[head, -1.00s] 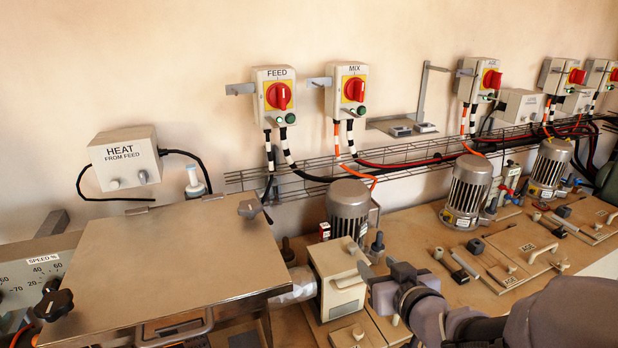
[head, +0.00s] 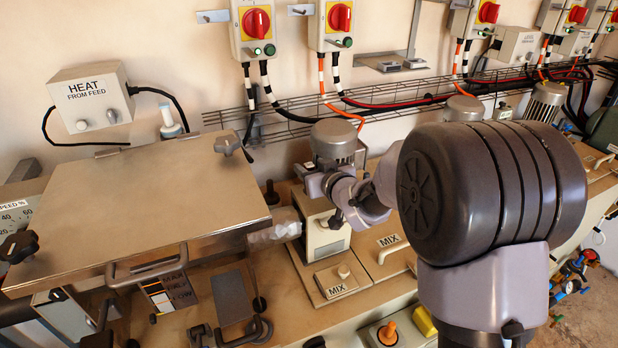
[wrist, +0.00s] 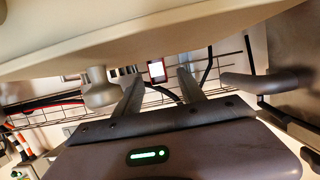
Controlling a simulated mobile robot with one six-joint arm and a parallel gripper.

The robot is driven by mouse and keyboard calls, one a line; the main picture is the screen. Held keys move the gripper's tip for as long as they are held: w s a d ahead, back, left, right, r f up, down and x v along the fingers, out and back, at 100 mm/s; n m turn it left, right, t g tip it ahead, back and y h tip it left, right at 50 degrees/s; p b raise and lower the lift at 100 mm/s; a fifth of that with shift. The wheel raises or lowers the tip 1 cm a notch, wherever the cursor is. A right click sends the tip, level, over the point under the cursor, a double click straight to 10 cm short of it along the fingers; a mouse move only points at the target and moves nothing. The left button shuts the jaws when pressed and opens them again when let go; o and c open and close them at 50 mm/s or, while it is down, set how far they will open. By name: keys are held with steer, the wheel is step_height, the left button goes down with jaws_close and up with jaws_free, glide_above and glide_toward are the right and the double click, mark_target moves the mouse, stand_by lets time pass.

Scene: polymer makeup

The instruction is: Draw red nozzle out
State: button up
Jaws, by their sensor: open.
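My gripper (wrist: 158,80) is open and empty in the wrist view, its two dark fingers spread apart. A small upright block with a red and dark edge and a pale face (wrist: 157,70) shows between the fingertips, beyond them. I cannot tell whether it is the red nozzle or how far away it is. In the head view my gripper end (head: 310,180) is beside the motor above the MIX box (head: 320,228); its fingers are not clear there. No red nozzle can be made out for sure.
A pale overhanging surface (wrist: 150,30) and a rounded grey knob (wrist: 100,88) are close to the fingers. A grey rod (wrist: 265,82) is at right. The large metal lid (head: 140,195) lies left of my arm. A wire cable tray (head: 400,110) runs along the wall.

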steer(key=shift+r, duration=0.1)
jaws_close()
steer(key=shift+r, duration=0.1)
